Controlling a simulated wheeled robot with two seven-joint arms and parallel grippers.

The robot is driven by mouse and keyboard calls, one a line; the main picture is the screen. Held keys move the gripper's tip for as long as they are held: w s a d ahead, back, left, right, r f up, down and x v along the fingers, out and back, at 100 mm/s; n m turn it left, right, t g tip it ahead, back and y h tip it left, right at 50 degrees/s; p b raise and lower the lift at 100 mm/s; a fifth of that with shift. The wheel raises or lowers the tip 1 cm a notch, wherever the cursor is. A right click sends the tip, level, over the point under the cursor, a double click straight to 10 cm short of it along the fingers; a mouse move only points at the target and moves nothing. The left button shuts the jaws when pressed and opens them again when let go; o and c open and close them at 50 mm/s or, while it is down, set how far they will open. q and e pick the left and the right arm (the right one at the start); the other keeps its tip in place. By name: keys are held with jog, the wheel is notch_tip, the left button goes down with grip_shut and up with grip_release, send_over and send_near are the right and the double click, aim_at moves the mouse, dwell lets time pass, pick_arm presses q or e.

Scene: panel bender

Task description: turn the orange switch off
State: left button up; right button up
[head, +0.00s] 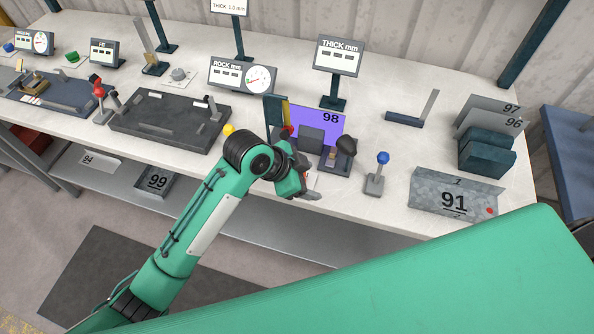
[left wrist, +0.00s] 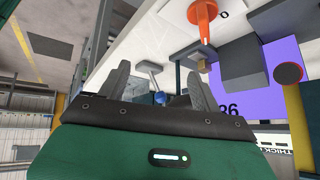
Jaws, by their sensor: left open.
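In the left wrist view an orange lever-like part (left wrist: 203,22), which looks like the orange switch, stands at the top beside a printed 0. Its setting is not clear to me. My right gripper is not in view.
The purple panel (head: 318,121) stands behind grey blocks. A dark fixture plate (head: 165,122) and a yellow knob (head: 228,130) are to the left. Bench space right of the panel is partly clear.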

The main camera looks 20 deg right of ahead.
pick_arm(q)
jog(key=d+r+m+g+y, duration=0.1)
jog(key=d+r+m+y, duration=0.3)
jog(key=m, duration=0.4)
jog(key=w+a+r+m+y, duration=0.4)
jog(key=w+a, duration=0.1)
jog(key=w, duration=0.1)
jog(key=f+p, duration=0.1)
jog(key=f, duration=0.3)
jog(key=f+p, duration=0.2)
jog(key=f, duration=0.2)
jog(key=f+p, duration=0.1)
jog(key=f, duration=0.3)
jog(key=shift+s+d+f, duration=0.1)
jog(key=shift+s+d, duration=0.1)
jog(key=shift+s, duration=0.05)
jog(key=shift+f+p, duration=0.3)
jog(key=shift+f, duration=0.25)
jog(key=c, duration=1)
